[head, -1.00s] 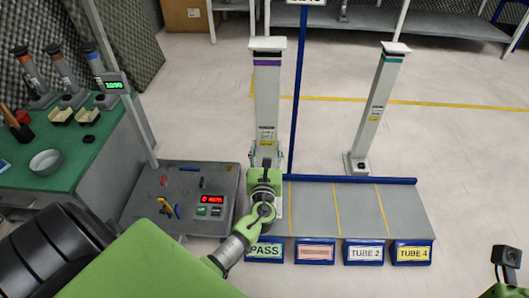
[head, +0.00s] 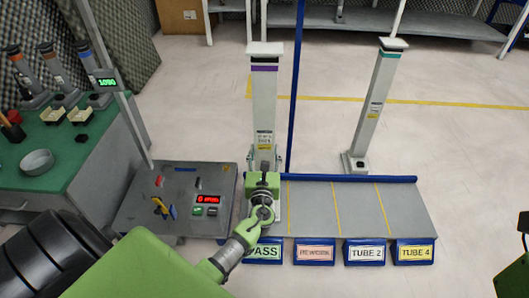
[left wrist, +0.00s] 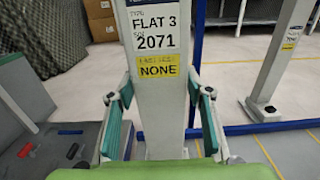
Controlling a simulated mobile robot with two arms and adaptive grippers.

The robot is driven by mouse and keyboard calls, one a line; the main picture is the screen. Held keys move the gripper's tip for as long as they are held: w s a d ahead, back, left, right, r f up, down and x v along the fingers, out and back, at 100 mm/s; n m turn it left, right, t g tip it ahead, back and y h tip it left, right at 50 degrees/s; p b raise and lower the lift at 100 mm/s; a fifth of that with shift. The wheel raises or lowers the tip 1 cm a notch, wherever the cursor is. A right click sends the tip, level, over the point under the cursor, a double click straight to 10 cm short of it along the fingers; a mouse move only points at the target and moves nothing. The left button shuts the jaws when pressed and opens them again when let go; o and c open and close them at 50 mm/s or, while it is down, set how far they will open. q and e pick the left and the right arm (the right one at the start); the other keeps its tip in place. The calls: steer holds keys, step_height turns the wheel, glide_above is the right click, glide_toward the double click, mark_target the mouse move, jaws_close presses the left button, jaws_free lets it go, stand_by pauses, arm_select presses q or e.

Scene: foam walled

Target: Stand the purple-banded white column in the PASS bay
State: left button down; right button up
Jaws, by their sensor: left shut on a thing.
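The white column with the purple band (head: 264,100) looks about upright at the back of the PASS bay (head: 264,250). Its lower end is hidden by my gripper, so I cannot tell whether it touches the bay floor. My left gripper (head: 263,170) is shut on the column's lower part. In the left wrist view the column (left wrist: 158,110) is between the two green fingers (left wrist: 160,130), with a "FLAT 3 2071" label and a yellow "NONE" label above them. My right gripper is out of view; only part of that arm shows at the right edge.
A white column with a teal band (head: 378,105) stands behind the blue rail (head: 345,178). The TUBE 2 (head: 363,252) and TUBE 4 bays are empty. A grey console (head: 165,215) stands close on the left, with a display pole and green table (head: 95,140) beyond.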

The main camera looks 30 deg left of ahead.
arm_select(q)
steer(key=c, duration=1.3)
jaws_free()
steer(key=shift+o, duration=1.2)
steer(key=shift+r, duration=0.1)
